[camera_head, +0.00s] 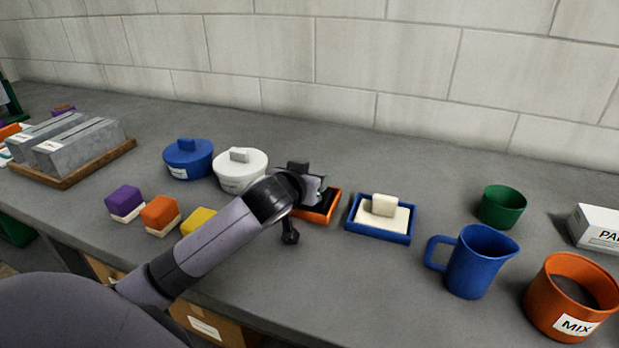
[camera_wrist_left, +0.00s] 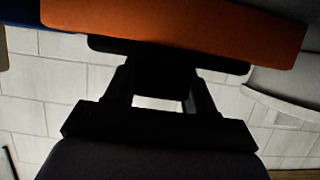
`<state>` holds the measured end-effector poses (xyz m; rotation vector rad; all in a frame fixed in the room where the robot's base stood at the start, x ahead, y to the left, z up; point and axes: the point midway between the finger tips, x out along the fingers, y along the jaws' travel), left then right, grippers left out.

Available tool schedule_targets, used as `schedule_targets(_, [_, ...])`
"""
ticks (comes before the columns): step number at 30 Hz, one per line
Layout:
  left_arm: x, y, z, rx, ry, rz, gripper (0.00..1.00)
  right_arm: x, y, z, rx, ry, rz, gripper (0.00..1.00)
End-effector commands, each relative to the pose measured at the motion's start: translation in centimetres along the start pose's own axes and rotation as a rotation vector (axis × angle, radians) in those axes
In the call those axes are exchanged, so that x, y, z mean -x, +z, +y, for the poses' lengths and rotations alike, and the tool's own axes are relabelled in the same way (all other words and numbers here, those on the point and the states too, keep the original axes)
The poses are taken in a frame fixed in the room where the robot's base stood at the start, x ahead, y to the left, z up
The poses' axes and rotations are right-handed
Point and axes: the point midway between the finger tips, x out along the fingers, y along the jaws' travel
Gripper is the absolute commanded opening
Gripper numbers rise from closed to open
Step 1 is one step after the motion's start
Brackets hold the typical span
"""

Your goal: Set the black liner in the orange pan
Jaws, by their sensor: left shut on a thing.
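The orange pan (camera_head: 331,205) is a shallow tray on the grey bench, partly hidden by my left arm. The black liner (camera_wrist_left: 165,50) shows in the left wrist view as a dark plate with a block handle, against the orange pan (camera_wrist_left: 170,18). My left gripper (camera_wrist_left: 160,88) is shut on its handle. In the head view my left gripper (camera_head: 310,186) is over the pan, and dark liner shows within the orange rim. I cannot tell whether the liner rests on the pan floor. My right gripper is out of view.
Just right is a blue tray (camera_head: 376,234) holding a cream liner (camera_head: 388,209). White (camera_head: 240,172) and blue (camera_head: 188,160) lidded pots stand left. Purple, orange and yellow blocks are near the front edge. A blue jug (camera_head: 477,262), green cup (camera_head: 502,207) and orange MIX pot (camera_head: 570,300) stand right.

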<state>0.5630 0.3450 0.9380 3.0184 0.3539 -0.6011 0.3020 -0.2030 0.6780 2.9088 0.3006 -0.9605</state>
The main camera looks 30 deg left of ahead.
Motion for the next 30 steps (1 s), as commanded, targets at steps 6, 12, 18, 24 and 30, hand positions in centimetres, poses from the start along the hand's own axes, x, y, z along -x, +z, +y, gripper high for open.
schedule_targets(6, [-0.1,0.2,0.0,0.0,0.0,0.0,0.8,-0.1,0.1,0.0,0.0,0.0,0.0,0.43])
schedule_targets(12, [-0.1,0.2,0.0,0.0,0.0,0.0,0.8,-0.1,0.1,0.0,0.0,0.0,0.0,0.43])
schedule_targets(18, [0.4,0.0,0.0,0.0,0.0,-0.001,0.8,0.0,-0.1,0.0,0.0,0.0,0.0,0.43])
schedule_targets(24, [2.9,-0.1,0.0,0.0,0.002,0.001,0.8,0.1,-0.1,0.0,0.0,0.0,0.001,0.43])
schedule_targets(30, [6.2,-0.1,0.0,0.001,0.001,0.0,0.8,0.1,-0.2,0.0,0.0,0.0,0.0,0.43])
